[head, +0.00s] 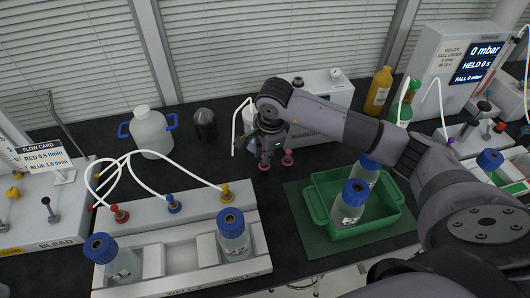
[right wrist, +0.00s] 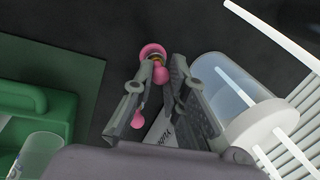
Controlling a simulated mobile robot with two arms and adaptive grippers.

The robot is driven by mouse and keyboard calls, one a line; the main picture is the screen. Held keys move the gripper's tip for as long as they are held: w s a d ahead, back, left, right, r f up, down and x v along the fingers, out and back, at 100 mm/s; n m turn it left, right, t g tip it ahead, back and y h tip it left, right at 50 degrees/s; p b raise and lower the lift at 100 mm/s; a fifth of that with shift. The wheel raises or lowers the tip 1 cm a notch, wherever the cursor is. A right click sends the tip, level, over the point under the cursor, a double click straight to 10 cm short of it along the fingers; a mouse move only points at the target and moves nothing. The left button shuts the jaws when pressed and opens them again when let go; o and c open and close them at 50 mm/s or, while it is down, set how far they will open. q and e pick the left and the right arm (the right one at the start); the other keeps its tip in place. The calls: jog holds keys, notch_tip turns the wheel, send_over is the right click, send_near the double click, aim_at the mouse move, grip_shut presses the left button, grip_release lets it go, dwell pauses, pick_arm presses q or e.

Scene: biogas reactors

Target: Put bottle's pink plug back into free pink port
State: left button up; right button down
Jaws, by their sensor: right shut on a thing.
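My right gripper (head: 273,152) points down over the black bench, in front of a small white box. In the right wrist view its fingers (right wrist: 164,75) are shut on a pink plug (right wrist: 161,74). A pink ring (right wrist: 152,50) with a yellowish centre lies just beyond the fingertips; I cannot tell whether the plug touches it. Another pink piece (right wrist: 138,119) shows lower, beside the left finger. In the head view two pink pieces, left (head: 264,163) and right (head: 288,158), show at the fingertips; which is plug or port is unclear. My left gripper is not in view.
A green tray (head: 312,207) with blue-capped bottles (head: 350,204) stands right of the gripper. The white box (head: 325,88) is close behind. A left rack (head: 185,262) holds bottles, with tubed red, blue and yellow plugs behind. Bare black bench lies between rack and tray.

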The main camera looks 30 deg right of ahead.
jog(key=c, duration=1.5)
grip_release()
jog(key=v, duration=1.2)
